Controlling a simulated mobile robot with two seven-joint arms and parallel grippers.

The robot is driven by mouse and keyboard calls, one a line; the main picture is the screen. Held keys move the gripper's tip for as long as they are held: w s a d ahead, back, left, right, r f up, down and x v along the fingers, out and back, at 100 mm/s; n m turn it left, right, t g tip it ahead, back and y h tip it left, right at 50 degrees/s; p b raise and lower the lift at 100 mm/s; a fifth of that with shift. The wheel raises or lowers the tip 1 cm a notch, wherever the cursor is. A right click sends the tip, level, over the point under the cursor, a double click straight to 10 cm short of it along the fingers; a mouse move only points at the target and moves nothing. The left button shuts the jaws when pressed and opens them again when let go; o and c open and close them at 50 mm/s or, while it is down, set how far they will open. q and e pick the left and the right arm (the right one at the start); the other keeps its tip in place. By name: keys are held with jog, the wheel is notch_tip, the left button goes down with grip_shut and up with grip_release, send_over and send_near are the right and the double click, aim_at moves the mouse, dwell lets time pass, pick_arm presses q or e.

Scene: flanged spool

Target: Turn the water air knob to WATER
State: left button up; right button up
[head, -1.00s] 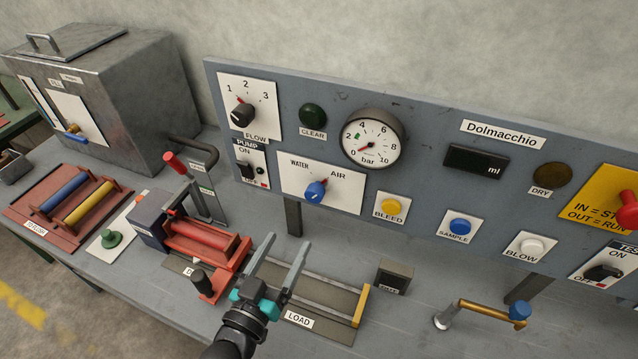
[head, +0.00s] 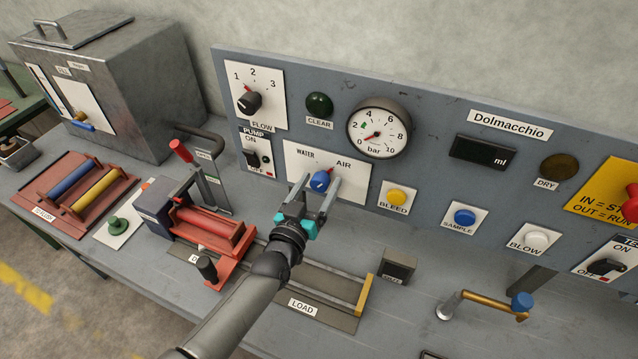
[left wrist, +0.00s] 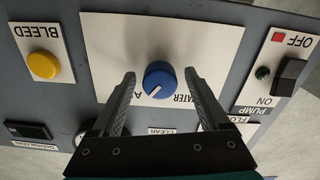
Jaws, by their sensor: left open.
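The water air knob (head: 320,181) is blue and sits on a white plate (head: 352,188) on the grey panel, with WATER printed at upper left and AIR at upper right. Its pointer is turned toward AIR. In the left wrist view the knob (left wrist: 159,79) appears upside down, its white line slanting toward the partly hidden AIR label. My left gripper (head: 319,188) is open, with one finger on each side of the knob. In the left wrist view the gripper (left wrist: 160,74) shows gaps between fingers and knob. My right gripper is not in view.
The yellow BLEED button (head: 396,197) is right of the plate, and the PUMP switch (head: 250,157) is left. The pressure gauge (head: 378,130) is above. A red lever handle (head: 181,151) stands left of my arm. The LOAD bed (head: 340,295) lies below.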

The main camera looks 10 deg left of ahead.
pick_arm(q)
jog(key=shift+w, duration=0.25)
jog(key=shift+c, duration=0.3)
grip_shut()
